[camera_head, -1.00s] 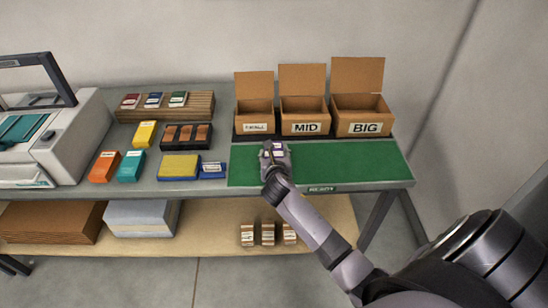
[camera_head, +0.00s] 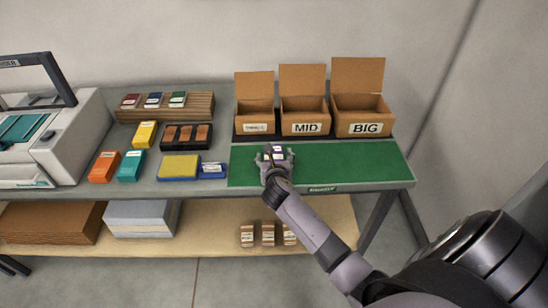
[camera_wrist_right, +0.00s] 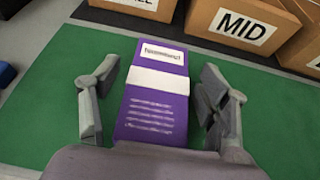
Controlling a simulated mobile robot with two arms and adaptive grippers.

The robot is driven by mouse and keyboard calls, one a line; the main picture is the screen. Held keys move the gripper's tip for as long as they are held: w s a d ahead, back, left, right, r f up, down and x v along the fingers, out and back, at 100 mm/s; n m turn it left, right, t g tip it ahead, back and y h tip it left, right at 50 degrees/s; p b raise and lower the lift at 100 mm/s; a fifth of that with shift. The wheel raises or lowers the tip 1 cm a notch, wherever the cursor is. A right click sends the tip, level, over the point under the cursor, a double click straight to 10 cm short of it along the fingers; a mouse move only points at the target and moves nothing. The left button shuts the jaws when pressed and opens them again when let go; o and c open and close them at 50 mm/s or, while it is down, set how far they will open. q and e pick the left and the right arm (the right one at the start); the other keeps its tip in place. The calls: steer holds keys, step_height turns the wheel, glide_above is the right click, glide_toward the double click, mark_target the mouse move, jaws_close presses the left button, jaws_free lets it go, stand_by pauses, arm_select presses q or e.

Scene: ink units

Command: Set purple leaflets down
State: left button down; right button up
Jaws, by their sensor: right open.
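The purple leaflets (camera_wrist_right: 155,97) are a bundle with a white band and a white label, lying on the green mat (camera_wrist_right: 48,92) in the right wrist view. In the head view only a small part of the bundle (camera_head: 276,148) shows, at the left part of the mat (camera_head: 350,163). My right gripper (camera_wrist_right: 152,110) is open, with one finger on each side of the bundle and a visible gap on both sides. It also shows in the head view (camera_head: 275,156), low over the mat. My left gripper is not in view.
Three open cardboard boxes stand behind the mat: the small one (camera_head: 255,119), MID (camera_head: 305,117) and BIG (camera_head: 362,116). The mat's right part is clear.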

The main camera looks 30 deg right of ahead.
steer(key=shift+r, duration=0.2)
steer(key=v, duration=1.2)
